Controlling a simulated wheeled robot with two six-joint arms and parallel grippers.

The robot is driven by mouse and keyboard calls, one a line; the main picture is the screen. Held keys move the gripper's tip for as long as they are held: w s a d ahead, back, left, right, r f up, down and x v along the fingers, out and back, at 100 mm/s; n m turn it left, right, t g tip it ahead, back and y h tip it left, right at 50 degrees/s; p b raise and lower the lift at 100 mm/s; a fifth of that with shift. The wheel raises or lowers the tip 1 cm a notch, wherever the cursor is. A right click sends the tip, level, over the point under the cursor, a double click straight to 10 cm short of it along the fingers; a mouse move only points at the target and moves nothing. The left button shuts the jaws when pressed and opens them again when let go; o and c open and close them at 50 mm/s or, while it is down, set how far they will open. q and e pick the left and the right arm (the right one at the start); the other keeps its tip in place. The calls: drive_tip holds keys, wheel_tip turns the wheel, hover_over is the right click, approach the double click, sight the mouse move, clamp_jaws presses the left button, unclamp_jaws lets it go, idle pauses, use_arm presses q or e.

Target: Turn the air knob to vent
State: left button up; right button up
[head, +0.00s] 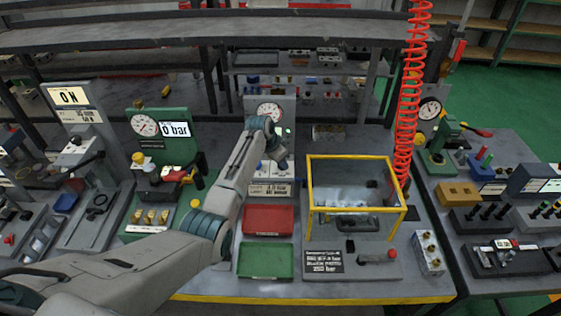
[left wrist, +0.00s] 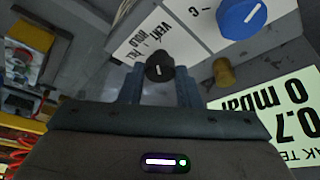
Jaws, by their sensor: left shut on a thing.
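The air knob (left wrist: 159,66) is a small black round knob with a short white pointer line, at the centre of the left wrist view. It sits at the edge of a white label (left wrist: 160,38) reading VENT, HOLD and a partly hidden FILL. My left gripper (left wrist: 160,80) has a finger on each side of the knob and is shut on it. In the head view my left gripper (head: 282,160) is at the front of the grey gauge panel (head: 287,105), and the knob is hidden there. I cannot tell exactly which mark the pointer faces. My right gripper is not in view.
A blue knob (left wrist: 241,17) and a brass knob (left wrist: 222,72) are close by on the panel. A yellow-framed clear box (head: 355,185) stands to the right. Red (head: 268,220) and green (head: 265,261) trays lie in front. A red coiled hose (head: 410,100) hangs at right.

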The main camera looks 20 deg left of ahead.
use_arm(q)
drive_tip(key=shift+m, duration=0.5)
drive_tip(key=o, duration=1)
drive_tip(key=shift+a+r, duration=0.1)
drive_tip(key=b+v, duration=0.1)
drive_tip(key=v, duration=0.4)
drive_tip(key=b+v, duration=0.2)
drive_tip(key=v, duration=0.3)
drive_tip(key=shift+w+a+r, duration=0.1)
drive_tip(key=shift+a+r, duration=0.05)
drive_tip(key=shift+r, duration=0.15)
drive_tip(key=shift+g, duration=0.3)
